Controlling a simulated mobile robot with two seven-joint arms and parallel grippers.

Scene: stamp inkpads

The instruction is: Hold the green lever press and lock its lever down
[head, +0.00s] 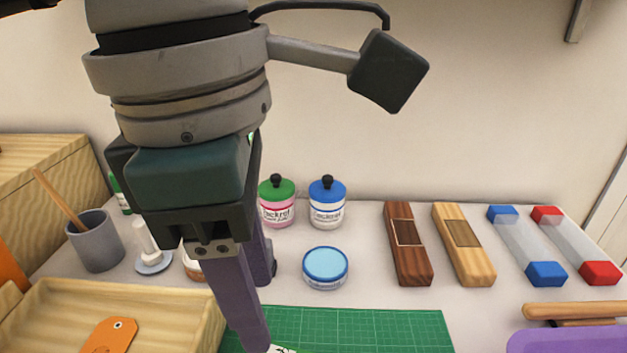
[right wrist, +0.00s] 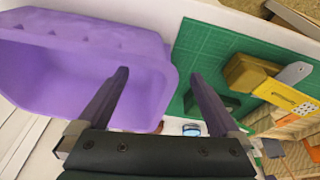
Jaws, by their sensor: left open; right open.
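The green lever press is not clearly seen in the head view. In the right wrist view a dark green block (right wrist: 228,103) and an olive-gold block (right wrist: 245,74) with a grey metal tab (right wrist: 294,72) are at the green mat; I cannot tell whether either is the press. My left gripper (head: 262,312) is open, pointing down over the mat's left part, and hides much of what is behind it. My right gripper (right wrist: 160,75) is open, with nothing between its fingers, near the purple bin (right wrist: 150,55). It is out of the head view.
The green cutting mat (head: 370,325) lies in front. Behind it are a blue-topped tub (head: 325,267), green-lidded (head: 277,203) and blue-lidded jars (head: 327,204). Wooden blocks (head: 410,262) and clear bars (head: 525,245) stand right. A wooden tray (head: 60,300) and grey cup (head: 96,240) are left.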

